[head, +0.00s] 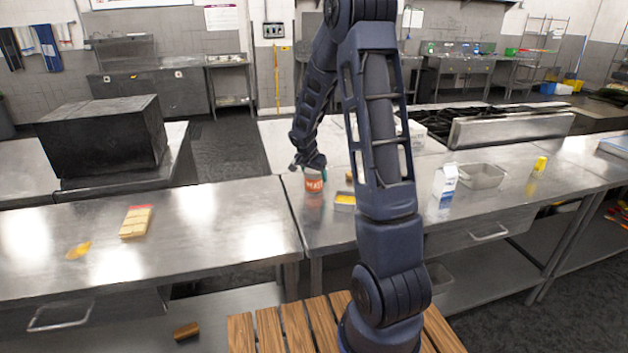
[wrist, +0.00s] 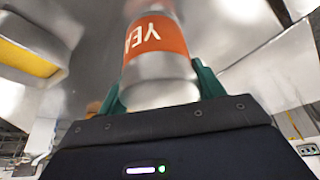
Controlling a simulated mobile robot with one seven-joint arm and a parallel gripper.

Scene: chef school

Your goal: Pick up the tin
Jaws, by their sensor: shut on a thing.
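The tin (head: 314,186) has an orange-red label with white letters and bare metal ends. It is near the left end of the right-hand steel counter (head: 330,228). My gripper (head: 313,170) is over its top. In the wrist view the tin (wrist: 158,62) stands between the two green fingers of my gripper (wrist: 160,88), which are shut on it. My fingers partly cover its sides. I cannot tell whether its base touches the counter.
A shallow container with yellow contents (head: 345,199) is just right of the tin. A milk carton (head: 445,182), a clear tray (head: 483,177) and a yellow can (head: 540,166) stand farther right. The left counter (head: 200,230) has much free room.

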